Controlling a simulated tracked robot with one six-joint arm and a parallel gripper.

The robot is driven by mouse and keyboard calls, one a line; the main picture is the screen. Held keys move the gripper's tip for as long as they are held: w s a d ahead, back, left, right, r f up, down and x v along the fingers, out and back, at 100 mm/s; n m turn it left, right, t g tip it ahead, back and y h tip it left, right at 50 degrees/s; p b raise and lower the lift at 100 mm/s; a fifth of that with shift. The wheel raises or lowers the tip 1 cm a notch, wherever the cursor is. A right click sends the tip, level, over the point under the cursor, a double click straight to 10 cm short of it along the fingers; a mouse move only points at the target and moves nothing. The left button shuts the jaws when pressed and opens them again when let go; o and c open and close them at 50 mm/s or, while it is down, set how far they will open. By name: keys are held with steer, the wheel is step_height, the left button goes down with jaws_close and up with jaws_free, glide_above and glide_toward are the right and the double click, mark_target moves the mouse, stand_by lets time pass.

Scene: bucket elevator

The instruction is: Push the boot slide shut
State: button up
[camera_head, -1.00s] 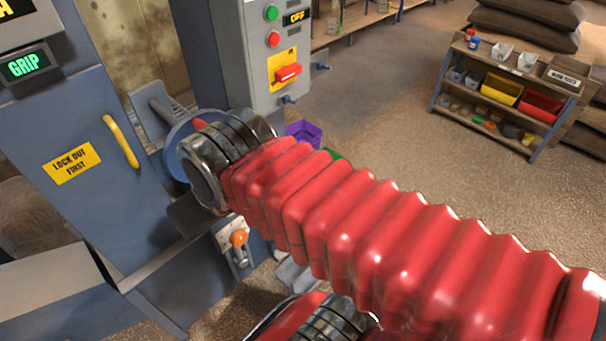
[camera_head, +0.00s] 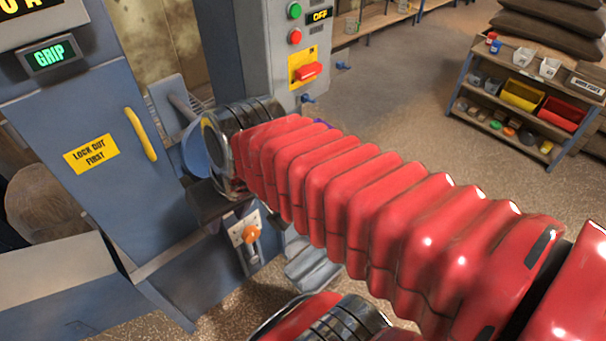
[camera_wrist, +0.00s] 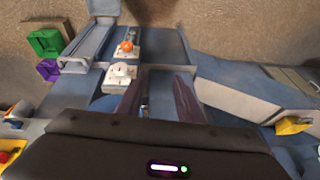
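In the wrist view my gripper (camera_wrist: 158,98) points down at the blue machine boot, with two dark fingers set well apart. A blue-grey plate with a pale front edge (camera_wrist: 166,68) shows between and below them; I cannot tell for certain whether it is the boot slide or whether a finger touches it. An orange knob (camera_wrist: 126,46) on a white plate lies just beyond the left finger; it also shows in the head view (camera_head: 250,235).
The blue housing has a yellow handle (camera_head: 141,134) and a lock-out label (camera_head: 91,154). A control box (camera_head: 240,50) reading OFF stands behind the wrist. Green (camera_wrist: 46,42) and purple (camera_wrist: 48,69) bins lie on the floor. A shelf (camera_head: 525,95) stands far right.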

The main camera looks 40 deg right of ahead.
steer(key=w+d+f+m+t+y, duration=0.4)
steer(key=w+d+f+m+y, duration=0.45)
steer(key=w+d+f, duration=0.6)
steer(key=s+d+f+m+t+h, duration=0.2)
steer(key=d+f+m+t+h, duration=0.1)
steer(key=d+f, duration=0.7)
steer(key=s+d+f+m+t+h, duration=0.2)
steer(key=d+f+m+t+h, duration=0.2)
steer(key=d+f, duration=0.6)
steer(key=d+m+h, duration=0.2)
steer(key=d, duration=0.2)
steer(key=shift+s+t, duration=0.15)
steer(key=shift+t, duration=0.15)
steer(key=x, duration=1.3)
steer(key=shift+w+d+f, duration=0.1)
steer(key=shift+w+f, duration=0.05)
steer(key=shift+w, duration=0.25)
steer(key=shift+c, duration=0.2)
